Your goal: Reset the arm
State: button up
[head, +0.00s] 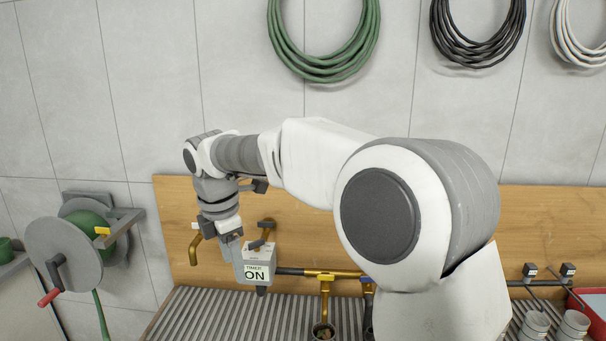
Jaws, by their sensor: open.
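My arm reaches out to the left in the head view, with its wrist bent down. My gripper (236,250) points down beside a grey timer box (259,265) labelled "TIMER ON". The gripper is open. Its fingers are close to the left side of the timer box; I cannot tell whether they touch it. A brass tap (195,245) shows just left of the gripper. Part of the wooden backboard is hidden behind my arm.
A hose reel (65,255) with a red-tipped crank is at the left. Coiled green (325,70), black (478,50) and white (580,45) hoses hang above. A brass valve (326,285) is over the ribbed bench (200,315). Grey cups (535,323) stand at the right.

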jog(key=s+d+r+m+t, duration=0.1)
jog(key=s+d+r+m, duration=0.2)
jog(key=s+d+m, duration=0.5)
jog(key=s+d+r+m+t, duration=0.1)
jog(key=s+d+r+m, duration=0.3)
jog(key=d, duration=0.7)
jog(key=s+d+f+m+t, duration=0.1)
jog(key=s+d+f+m, duration=0.4)
jog(key=s+d+m, duration=0.3)
jog(key=s+m, duration=0.3)
jog(key=m, duration=0.1)
jog(key=shift+s+d+f+m+t, duration=0.3)
jog(key=shift+s+f+m+t, duration=0.05)
jog(key=shift+m+t, duration=0.05)
jog(key=shift+a, duration=0.1)
